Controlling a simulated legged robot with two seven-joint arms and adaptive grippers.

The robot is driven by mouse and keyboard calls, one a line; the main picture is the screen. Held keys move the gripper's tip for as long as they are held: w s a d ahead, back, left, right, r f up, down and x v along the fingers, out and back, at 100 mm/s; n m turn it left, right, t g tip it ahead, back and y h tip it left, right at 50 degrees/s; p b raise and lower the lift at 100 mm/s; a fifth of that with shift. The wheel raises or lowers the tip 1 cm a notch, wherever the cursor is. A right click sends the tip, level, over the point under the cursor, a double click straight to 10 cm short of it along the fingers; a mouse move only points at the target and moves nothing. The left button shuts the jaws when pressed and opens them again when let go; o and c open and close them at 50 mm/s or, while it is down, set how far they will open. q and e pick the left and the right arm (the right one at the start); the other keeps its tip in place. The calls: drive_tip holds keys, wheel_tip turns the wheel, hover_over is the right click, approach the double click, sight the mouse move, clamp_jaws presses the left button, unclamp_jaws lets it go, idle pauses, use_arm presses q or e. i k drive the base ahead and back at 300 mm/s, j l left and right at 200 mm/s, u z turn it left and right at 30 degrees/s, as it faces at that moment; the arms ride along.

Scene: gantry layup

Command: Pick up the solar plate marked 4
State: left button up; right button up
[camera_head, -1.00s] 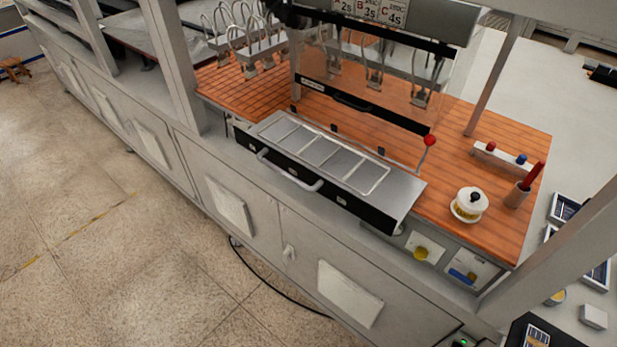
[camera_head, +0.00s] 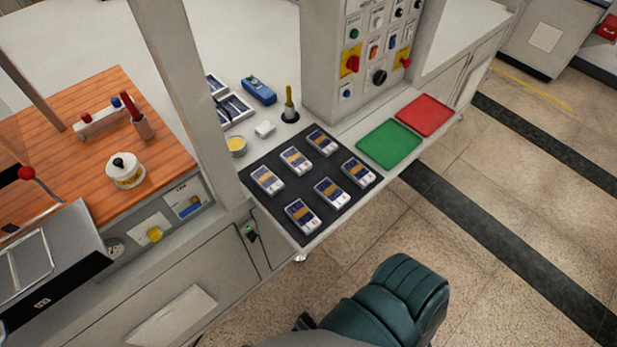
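Several solar plates, each with a dark blue and white face, lie in two rows on a black mat (camera_head: 302,187) at the middle of the view. The back row has a left plate (camera_head: 267,180), a middle plate (camera_head: 296,160) and a right plate (camera_head: 322,141). The front row has a left plate (camera_head: 302,216), a middle plate (camera_head: 331,193) and a right plate (camera_head: 358,172). Their marks are too small to read, so I cannot tell which is 4. Neither of my grippers is in view.
A green tray (camera_head: 389,145) and a red tray (camera_head: 424,115) lie right of the mat. A grey post (camera_head: 205,110) stands left of it. Behind are a yellow-topped cup (camera_head: 237,146), a blue device (camera_head: 259,91) and a control panel (camera_head: 372,50). Open floor lies at the right.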

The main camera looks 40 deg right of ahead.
sight(265, 179)
drive_tip(key=z, duration=1)
drive_tip(key=i+l+u, duration=0.15)
drive_tip(key=l, duration=0.25)
drive_tip(key=k, duration=0.05)
